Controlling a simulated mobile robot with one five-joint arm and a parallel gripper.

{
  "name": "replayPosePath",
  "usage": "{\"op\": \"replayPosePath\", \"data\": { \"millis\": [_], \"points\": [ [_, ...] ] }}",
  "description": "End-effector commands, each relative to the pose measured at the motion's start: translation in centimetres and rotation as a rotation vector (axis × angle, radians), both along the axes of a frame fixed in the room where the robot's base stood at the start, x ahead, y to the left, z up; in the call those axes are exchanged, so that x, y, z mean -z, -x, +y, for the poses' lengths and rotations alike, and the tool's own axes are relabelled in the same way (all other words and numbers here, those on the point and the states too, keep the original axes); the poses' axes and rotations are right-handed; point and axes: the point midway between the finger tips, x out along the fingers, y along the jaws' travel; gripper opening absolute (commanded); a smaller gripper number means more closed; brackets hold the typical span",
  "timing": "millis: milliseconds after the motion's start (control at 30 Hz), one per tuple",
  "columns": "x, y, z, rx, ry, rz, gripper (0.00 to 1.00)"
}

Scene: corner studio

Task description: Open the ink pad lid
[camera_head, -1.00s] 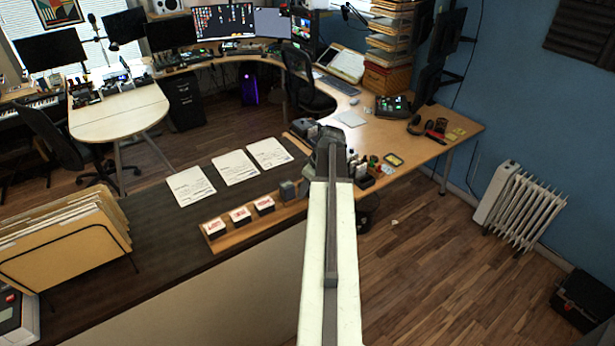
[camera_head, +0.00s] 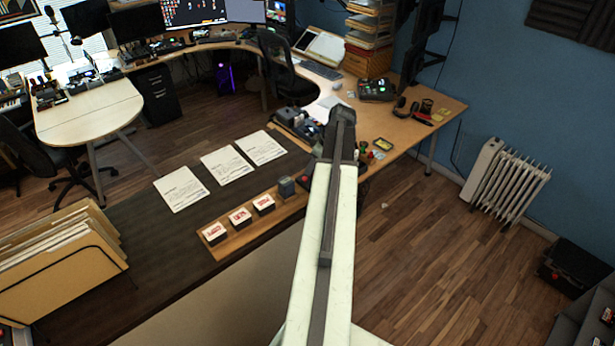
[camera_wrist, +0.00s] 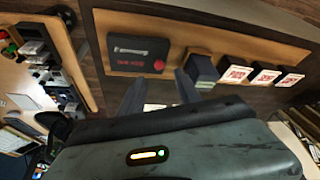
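In the wrist view a flat dark box (camera_wrist: 138,55), which looks like the ink pad, lies on a wooden board (camera_wrist: 205,20). It has a red label, a light strip and a red round knob (camera_wrist: 158,65); its lid looks shut. My gripper (camera_wrist: 158,85) has its two dark fingers apart, with nothing between them, near the box's edge on the knob side. I cannot tell whether a finger touches it.
Beside the box stand a grey-blue block (camera_wrist: 201,72) and three stamps with red-and-white faces (camera_head: 240,217). Three white sheets (camera_head: 227,165) lie on the dark counter (camera_head: 150,240). File folders (camera_head: 65,260) stand at its left. Small items (camera_head: 377,148) crowd the wooden desk beyond my arm.

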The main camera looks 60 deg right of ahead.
Motion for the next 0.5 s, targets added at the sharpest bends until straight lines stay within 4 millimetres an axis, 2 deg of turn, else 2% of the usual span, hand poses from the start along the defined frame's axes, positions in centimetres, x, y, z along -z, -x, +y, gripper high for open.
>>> {"op": "replayPosePath", "data": {
  "millis": [33,233,333,500],
  "points": [
    [1.5,-0.3,0.0,0.0,0.0,0.0,0.4],
    [5.0,-1.6,-0.1,0.003,0.0,0.0,0.4],
    [5.9,-2.0,0.0,0.004,0.001,0.0,0.4],
    [5.9,-2.2,0.0,0.005,0.0,0.0,0.4]
  ]
}}
